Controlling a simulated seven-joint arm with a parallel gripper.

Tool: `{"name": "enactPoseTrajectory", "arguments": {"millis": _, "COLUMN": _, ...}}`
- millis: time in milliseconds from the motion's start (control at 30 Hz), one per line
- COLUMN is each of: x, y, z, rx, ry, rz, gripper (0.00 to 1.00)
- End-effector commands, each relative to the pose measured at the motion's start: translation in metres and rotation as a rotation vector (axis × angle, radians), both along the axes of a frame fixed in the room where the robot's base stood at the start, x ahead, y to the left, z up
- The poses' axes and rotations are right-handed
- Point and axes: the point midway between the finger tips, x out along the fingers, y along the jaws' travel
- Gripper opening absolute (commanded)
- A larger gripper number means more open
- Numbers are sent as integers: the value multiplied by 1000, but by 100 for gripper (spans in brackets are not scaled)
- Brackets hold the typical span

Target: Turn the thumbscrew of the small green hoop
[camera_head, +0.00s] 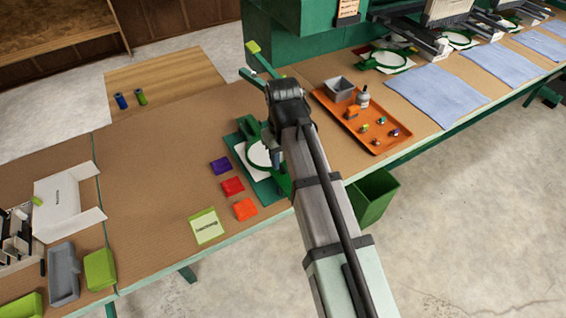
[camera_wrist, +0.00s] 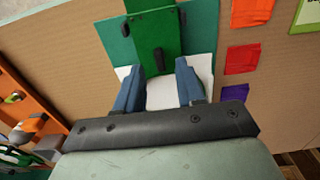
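The small green hoop (camera_head: 250,153), with white cloth inside its ring, lies on a teal mat (camera_head: 267,188) on the brown bench, partly hidden by my arm. In the wrist view a green block (camera_wrist: 155,28), seemingly the hoop's clamp, stands over white cloth (camera_wrist: 162,95) on the teal mat (camera_wrist: 117,42). A dark upright thumbscrew (camera_wrist: 158,60) shows on the near end of the block. My gripper (camera_wrist: 159,68) is open, its two blue-grey fingers on either side of the thumbscrew with gaps. I cannot tell whether the fingertips are level with it. The head view hides the fingertips.
Purple (camera_head: 220,165), red (camera_head: 232,186) and orange (camera_head: 245,209) packets lie left of the mat. An orange tray (camera_head: 330,108) with small items is at the right. A green bin (camera_head: 373,197) stands below the bench edge. The bench at left centre is bare.

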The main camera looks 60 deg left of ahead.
Motion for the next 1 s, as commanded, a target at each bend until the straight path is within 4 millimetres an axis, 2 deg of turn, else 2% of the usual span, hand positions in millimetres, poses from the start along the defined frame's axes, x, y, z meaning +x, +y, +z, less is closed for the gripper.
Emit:
{"name": "enactPoseTrajectory", "arguments": {"millis": 100, "x": 0, "y": -1, "z": -13, "rx": -2, "ry": 0, "rz": 0, "gripper": 38}}
{"name": "enactPoseTrajectory", "arguments": {"millis": 300, "x": 0, "y": 0, "z": -25, "rx": 0, "ry": 0, "rz": 0, "gripper": 38}}
{"name": "enactPoseTrajectory", "arguments": {"millis": 667, "x": 0, "y": 0, "z": -27, "rx": 0, "ry": 0, "rz": 0, "gripper": 38}}
{"name": "enactPoseTrajectory", "arguments": {"millis": 1000, "x": 0, "y": 0, "z": -27, "rx": 0, "ry": 0, "rz": 0, "gripper": 6}}
